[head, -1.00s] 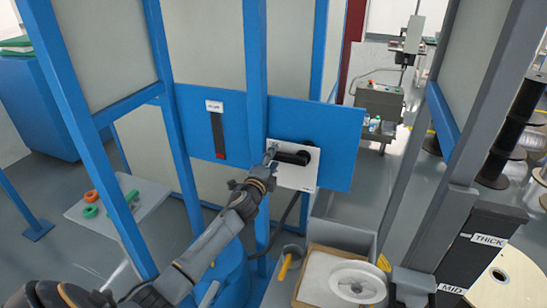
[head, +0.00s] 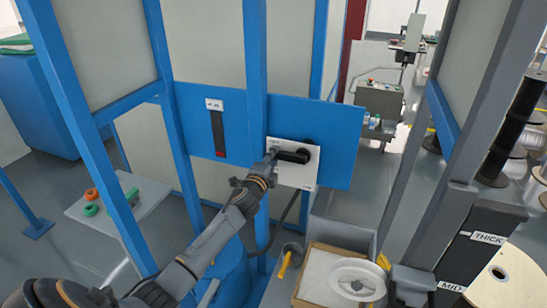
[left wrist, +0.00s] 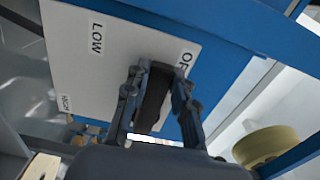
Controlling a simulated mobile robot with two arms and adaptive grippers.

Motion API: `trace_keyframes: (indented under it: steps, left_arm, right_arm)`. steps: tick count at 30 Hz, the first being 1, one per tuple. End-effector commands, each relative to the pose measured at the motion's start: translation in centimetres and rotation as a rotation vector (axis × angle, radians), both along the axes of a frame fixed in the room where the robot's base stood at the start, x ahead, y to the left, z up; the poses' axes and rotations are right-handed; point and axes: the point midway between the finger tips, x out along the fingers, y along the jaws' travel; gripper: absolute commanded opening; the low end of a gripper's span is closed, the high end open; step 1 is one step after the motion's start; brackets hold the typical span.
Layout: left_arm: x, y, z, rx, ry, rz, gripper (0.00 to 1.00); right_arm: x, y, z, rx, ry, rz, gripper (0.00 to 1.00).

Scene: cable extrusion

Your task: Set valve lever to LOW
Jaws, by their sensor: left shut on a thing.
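The black valve lever (head: 293,156) is on a white plate (head: 297,178) fixed to a blue panel, and it lies roughly level, pointing left. My left gripper (head: 271,157) is at the lever's free end. In the left wrist view my left gripper (left wrist: 158,105) is shut on the lever (left wrist: 153,92), which sits between its two fingers. That view shows the LOW label (left wrist: 97,38) on the plate, left of the lever, and a partly hidden label starting "OF" (left wrist: 185,60) close by the lever. A third label (left wrist: 65,103) is too small to read.
A blue post (head: 257,80) stands just left of the plate. The blue panel (head: 342,150) also carries a dark vertical slot with a red lower end (head: 218,135). A box with a white spool (head: 357,278) stands below right. A black rack labelled THICK (head: 487,238) is farther right.

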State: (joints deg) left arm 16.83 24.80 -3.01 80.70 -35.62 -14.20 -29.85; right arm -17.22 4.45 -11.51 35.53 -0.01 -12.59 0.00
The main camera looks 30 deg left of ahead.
Motion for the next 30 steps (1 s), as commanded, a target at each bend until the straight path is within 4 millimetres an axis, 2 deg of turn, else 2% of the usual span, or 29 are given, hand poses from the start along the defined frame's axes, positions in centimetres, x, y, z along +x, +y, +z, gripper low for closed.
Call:
trace_keyframes:
  steps: [8,21,30]
  left_arm:
    - [0.0,-0.1,-1.3,-0.11,-0.026,0.0,0.0]
    - [0.2,-1.0,-4.3,-0.461,-0.11,0.001,0.0]
    - [0.4,-1.9,-5.6,-0.652,-0.155,0.001,0.0]
  right_arm:
    - [0.0,-0.1,-1.3,-0.001,0.0,0.0,0.0]
    - [0.0,-0.3,-4.2,-0.004,0.0,0.0,0.0]
    - [0.0,-0.4,-5.3,-0.004,0.0,0.0,0.0]
